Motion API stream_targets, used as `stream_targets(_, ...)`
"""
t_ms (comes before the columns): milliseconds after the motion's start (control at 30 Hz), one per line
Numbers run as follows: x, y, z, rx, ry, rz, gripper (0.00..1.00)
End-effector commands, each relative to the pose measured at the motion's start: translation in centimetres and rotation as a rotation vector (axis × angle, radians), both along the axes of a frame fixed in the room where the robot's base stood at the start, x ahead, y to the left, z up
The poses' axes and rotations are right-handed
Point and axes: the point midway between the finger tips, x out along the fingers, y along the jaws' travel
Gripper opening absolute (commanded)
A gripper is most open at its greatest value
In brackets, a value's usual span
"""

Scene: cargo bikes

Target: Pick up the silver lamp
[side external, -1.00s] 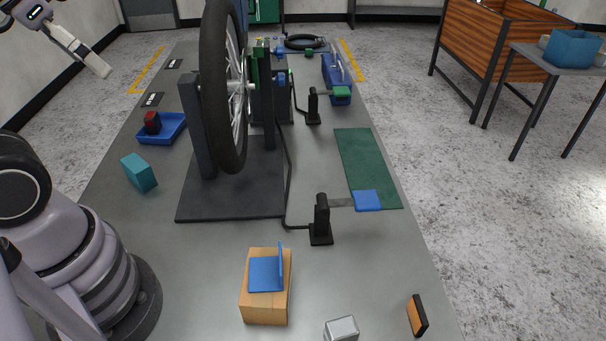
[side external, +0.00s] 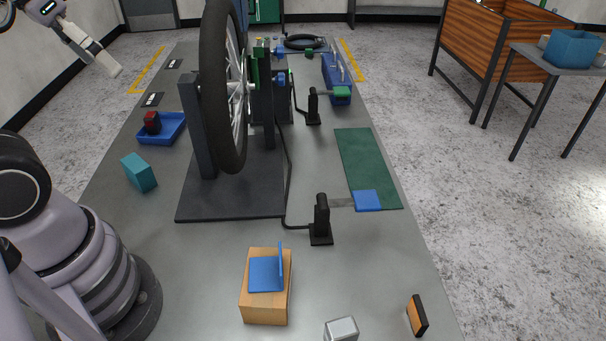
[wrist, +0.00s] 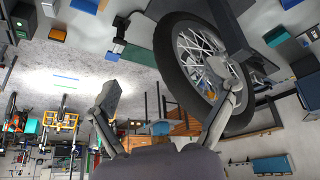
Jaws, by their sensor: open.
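A small silver box-shaped thing (side external: 342,329), which looks like the silver lamp, sits on the near part of the grey bench in the side view, cut by the bottom edge. In the wrist view a small pale grey thing at the top left (wrist: 49,8) may be the same one. My gripper (side external: 112,68) is high at the top left of the side view, far from the silver thing. In the wrist view my gripper (wrist: 172,88) has its two fingers wide apart with nothing held between them.
A large wheel in a stand (side external: 221,90) rises mid-bench. A wooden block (side external: 266,312) carries a blue bracket (side external: 264,275). An orange-black block (side external: 417,316) lies right of the silver thing. A teal block (side external: 139,173) and blue tray (side external: 176,135) are at left. Black posts (side external: 321,220) stand right of the wheel.

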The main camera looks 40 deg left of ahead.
Motion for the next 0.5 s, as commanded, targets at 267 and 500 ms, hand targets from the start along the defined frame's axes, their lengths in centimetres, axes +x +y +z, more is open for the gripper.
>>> stream_targets(267,6.5,-5.5,-3.1,-0.248,0.376,0.063,0.85)
stream_targets(500,12.2,-11.8,-9.1,-0.453,0.740,0.187,0.85)
